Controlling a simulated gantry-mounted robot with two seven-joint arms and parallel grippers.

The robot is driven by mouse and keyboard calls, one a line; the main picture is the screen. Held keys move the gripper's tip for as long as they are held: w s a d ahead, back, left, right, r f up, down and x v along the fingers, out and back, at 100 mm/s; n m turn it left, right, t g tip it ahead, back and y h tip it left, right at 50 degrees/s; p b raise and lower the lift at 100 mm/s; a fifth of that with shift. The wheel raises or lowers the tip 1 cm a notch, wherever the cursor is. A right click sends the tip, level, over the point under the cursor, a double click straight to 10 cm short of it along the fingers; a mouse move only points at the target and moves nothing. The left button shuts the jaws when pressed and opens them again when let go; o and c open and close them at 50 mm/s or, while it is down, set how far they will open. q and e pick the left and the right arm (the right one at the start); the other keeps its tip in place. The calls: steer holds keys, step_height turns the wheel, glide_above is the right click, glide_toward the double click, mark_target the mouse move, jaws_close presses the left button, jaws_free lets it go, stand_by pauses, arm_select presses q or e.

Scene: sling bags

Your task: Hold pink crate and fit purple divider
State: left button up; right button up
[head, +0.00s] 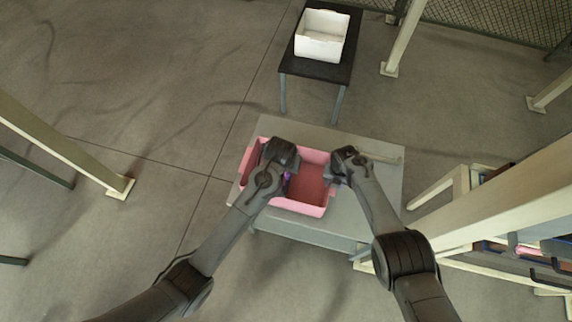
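The pink crate (312,208) stands upright on a grey table (388,190), open at the top. A small piece of the purple divider (287,181) shows inside the crate, left of its middle; the rest is hidden beneath my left gripper. My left gripper (284,172) is over the left half of the crate, at the purple divider. Its fingers are hidden, so I cannot see its grip. My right gripper (333,178) is at the crate's right wall. Its fingertips are too small and covered to tell whether they close on the rim.
A white bin (321,36) stands on a small dark table (318,68) behind. Cream posts (405,40) and a shelf with coloured items (530,250) are on the right. Open floor lies to the left.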

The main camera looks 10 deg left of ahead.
steer(key=shift+o, duration=1.1)
steer(key=shift+r, duration=0.15)
